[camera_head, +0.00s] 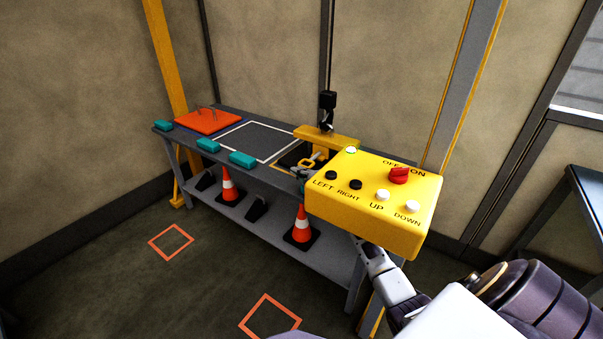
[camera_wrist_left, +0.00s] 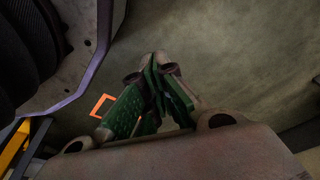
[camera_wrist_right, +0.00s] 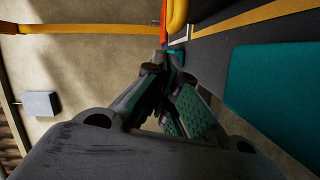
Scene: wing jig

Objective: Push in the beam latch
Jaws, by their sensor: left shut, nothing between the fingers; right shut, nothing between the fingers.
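A yellow beam fixture (camera_head: 335,138) stands at the right end of the workbench, with a black post rising from it. A small yellow handle (camera_head: 311,162), which looks like the latch, sits at its front. My right gripper (camera_head: 300,171) is shut and empty right beside the handle, its arm partly hidden by the yellow control box. In the right wrist view its fingertips (camera_wrist_right: 168,72) lie just below a rounded yellow bar (camera_wrist_right: 177,16); whether they touch is unclear. My left gripper (camera_wrist_left: 158,65) is shut and empty over bare floor, outside the head view.
A yellow control box (camera_head: 365,218) with a red knob and several buttons fills the near right. The bench (camera_head: 225,120) carries teal blocks (camera_head: 242,159) and an orange plate (camera_head: 207,121). Traffic cones (camera_head: 301,225) stand on its lower shelf. Floor in front is clear, with orange squares (camera_head: 171,242).

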